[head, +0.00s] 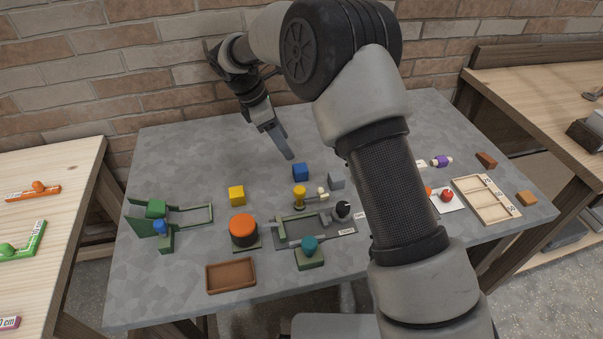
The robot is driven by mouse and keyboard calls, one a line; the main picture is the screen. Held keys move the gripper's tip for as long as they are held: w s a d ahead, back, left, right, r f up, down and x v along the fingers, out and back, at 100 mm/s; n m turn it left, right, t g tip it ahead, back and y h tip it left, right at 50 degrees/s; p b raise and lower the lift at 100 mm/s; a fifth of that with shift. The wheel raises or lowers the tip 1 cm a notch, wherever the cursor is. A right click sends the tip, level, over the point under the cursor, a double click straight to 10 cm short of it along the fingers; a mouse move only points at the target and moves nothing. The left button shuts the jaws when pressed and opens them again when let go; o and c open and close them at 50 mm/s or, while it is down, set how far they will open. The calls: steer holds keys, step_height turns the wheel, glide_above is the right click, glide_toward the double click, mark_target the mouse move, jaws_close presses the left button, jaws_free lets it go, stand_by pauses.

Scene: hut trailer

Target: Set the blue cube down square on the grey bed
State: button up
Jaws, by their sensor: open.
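The blue cube (300,172) sits on the grey table, right of centre toward the back. My gripper (288,154) hangs above the table behind and left of the blue cube, pointing down and toward the front. It is open and apart from the cube, with nothing seen in it. A grey plate (335,241) with a green frame and clamp parts lies in front of the cube. It may be the grey bed, but I cannot tell for sure. No cube shows on it.
A yellow cube (236,195) and a grey cube (336,181) stand nearby. A brown tray (231,275) lies front left. The back left is clear.

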glide_above(299, 168)
steer(key=a, duration=0.2)
step_height(299, 168, down, 5)
steer(key=shift+s+f+b, duration=0.1)
steer(key=shift+s+b, duration=0.05)
steer(key=shift+b, duration=0.15)
steer(key=x, duration=0.5)
steer(key=shift+s+a+f+b, duration=0.1)
steer(key=shift+f+b, duration=0.05)
steer(key=shift+b, duration=0.2)
steer(key=shift+c, duration=0.3)
steer(key=c, duration=1.1)
steer(key=shift+c, duration=0.2)
